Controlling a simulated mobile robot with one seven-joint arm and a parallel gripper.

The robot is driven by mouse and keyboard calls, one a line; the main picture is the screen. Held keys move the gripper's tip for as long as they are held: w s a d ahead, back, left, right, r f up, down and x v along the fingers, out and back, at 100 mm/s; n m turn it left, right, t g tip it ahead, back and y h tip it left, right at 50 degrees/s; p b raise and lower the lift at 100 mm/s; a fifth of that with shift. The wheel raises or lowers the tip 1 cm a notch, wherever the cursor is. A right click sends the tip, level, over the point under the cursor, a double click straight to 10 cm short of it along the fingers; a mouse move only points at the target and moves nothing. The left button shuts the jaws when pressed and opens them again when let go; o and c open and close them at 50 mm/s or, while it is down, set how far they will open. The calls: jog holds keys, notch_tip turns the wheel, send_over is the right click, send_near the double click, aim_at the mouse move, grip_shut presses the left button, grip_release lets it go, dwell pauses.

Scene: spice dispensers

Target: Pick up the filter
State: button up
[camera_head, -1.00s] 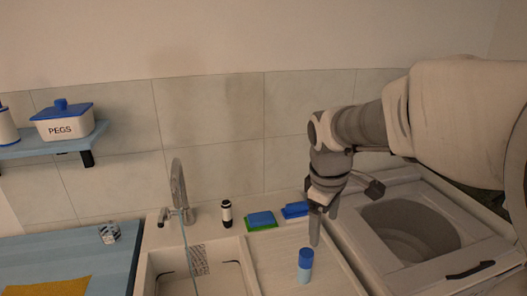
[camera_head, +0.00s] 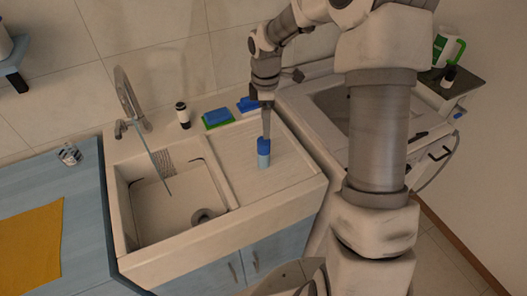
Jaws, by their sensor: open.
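I cannot tell for certain which thing is the filter. A dark round drain piece (camera_head: 204,215) lies in the sink basin, near its front right. A light-blue bottle with a dark-blue cap (camera_head: 263,155) stands upright on the drainboard. My gripper (camera_head: 267,128) points down just above or behind this cap. It is open, with nothing seen between its fingers. The fingers overlap each other in this view, and I cannot tell whether they touch the cap.
The faucet (camera_head: 128,95) rises at the sink's back left. A black-and-white container (camera_head: 183,115), a blue-green sponge (camera_head: 217,118) and a blue sponge (camera_head: 247,104) stand along the back ledge. A washing machine (camera_head: 325,110) is at the right. The drainboard (camera_head: 285,170) is mostly clear.

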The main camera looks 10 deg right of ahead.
aim_at(265, 152)
notch_tip(265, 152, down, 7)
jog(key=shift+f, duration=0.2)
jog(key=shift+s+a+f+p, duration=0.15)
jog(key=shift+f+p, duration=0.3)
jog(key=shift+f, duration=2.3)
grip_shut()
